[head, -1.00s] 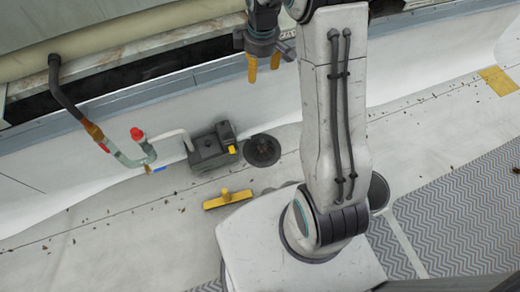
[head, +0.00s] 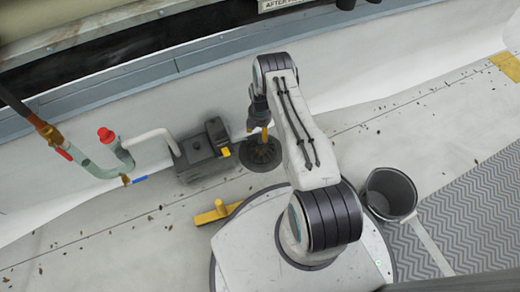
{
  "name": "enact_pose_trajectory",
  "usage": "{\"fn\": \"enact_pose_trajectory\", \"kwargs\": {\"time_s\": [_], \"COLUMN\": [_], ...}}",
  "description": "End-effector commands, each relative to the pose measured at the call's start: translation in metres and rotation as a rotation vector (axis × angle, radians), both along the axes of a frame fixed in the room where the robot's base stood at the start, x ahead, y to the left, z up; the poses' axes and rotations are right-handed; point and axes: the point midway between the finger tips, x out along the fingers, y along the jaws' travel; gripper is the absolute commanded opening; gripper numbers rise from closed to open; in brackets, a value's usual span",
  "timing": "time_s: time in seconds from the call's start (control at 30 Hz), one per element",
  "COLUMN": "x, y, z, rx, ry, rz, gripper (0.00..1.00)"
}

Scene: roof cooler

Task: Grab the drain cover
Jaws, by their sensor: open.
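The drain cover (head: 259,158) is a dark, round, ribbed piece on the pale floor in the head view, right of the grey pump box. Bits of debris lie around it. My gripper (head: 265,138) points down over the far part of the cover, with its yellow fingers seen nearly edge-on. It is open and holds nothing that I can see. The gripper and arm hide part of the cover's upper right. I cannot tell whether the fingertips touch it.
The grey pump box (head: 196,158) stands close left of the cover, joined to pipework with a red valve knob (head: 105,134). A yellow-handled tool (head: 216,211) lies in front. A dark bucket (head: 411,216) stands at right. A pale wall runs behind; debris dots the floor.

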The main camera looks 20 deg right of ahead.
Motion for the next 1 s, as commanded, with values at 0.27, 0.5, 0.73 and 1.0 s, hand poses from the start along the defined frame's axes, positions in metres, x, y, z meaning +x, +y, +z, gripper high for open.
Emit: {"fn": "enact_pose_trajectory", "kwargs": {"time_s": [0.27,0.5,0.73,1.0], "x": [-0.003,-0.003,-0.004,-0.004], "y": [-0.001,-0.002,-0.004,-0.004], "z": [-0.032,-0.044,-0.072,-0.084], "rx": [0.001,0.001,0.001,0.001], "ry": [0.003,0.004,0.005,0.004], "rz": [0.015,0.014,0.014,0.014], "gripper": [0.59,0.59,0.59,0.59]}}
